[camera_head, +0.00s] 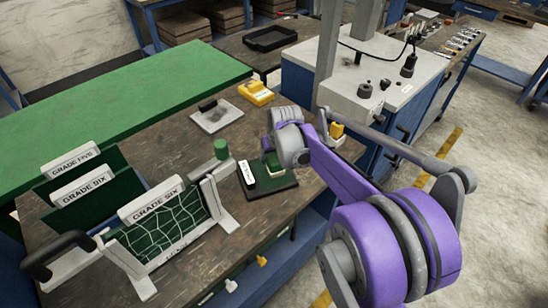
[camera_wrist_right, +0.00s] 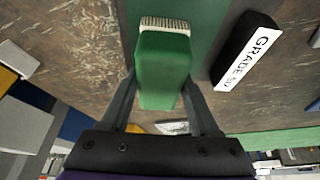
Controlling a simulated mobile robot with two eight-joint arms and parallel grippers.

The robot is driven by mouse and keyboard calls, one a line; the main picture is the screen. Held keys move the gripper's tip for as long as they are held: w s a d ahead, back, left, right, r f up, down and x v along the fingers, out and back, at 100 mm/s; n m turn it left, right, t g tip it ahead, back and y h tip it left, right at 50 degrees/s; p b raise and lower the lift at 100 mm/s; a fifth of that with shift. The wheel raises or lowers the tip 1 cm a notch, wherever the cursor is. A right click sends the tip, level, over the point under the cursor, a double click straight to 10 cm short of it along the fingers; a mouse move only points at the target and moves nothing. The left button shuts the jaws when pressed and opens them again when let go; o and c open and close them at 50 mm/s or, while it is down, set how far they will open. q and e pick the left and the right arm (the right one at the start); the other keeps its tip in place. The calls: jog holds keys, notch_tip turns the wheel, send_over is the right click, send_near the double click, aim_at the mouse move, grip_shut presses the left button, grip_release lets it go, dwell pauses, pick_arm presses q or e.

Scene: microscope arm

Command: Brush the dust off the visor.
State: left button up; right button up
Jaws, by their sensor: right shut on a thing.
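My right gripper (camera_head: 278,160) is shut on a green brush (camera_wrist_right: 163,65) with pale bristles. In the right wrist view its fingers (camera_wrist_right: 160,82) hold the brush's two sides. It is over or close to a dark green mat (camera_head: 284,184); I cannot tell whether the brush touches it. What looks like the visor, a dark green panel (camera_head: 165,232) with pale crossing lines and a "GRADE SIX" label, stands tilted in a white frame (camera_head: 226,217) at the front left, apart from the brush. My left gripper is not in view.
A black block labelled "GRADE SIX" (camera_head: 247,175) lies on the mat. A green cylinder (camera_head: 221,148) stands nearby. Other labelled green panels (camera_head: 82,188) stand at the left. A grey plate (camera_head: 216,117) and yellow item (camera_head: 256,92) lie further back. Bare tabletop (camera_head: 165,150) shows between them.

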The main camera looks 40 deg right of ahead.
aim_at(278, 163)
jog(key=shift+s, duration=0.1)
jog(key=shift+s+a, duration=0.3)
jog(key=shift+s, duration=0.6)
jog(key=shift+s, duration=0.15)
jog(key=shift+s+a, duration=0.3)
jog(key=shift+s, duration=0.55)
jog(key=shift+w, duration=0.1)
jog(key=shift+w+d+r, duration=0.1)
jog(key=shift+w+d, duration=0.05)
jog(key=shift+w, duration=0.35)
jog(key=shift+w+d, duration=0.15)
jog(key=shift+w, duration=0.3)
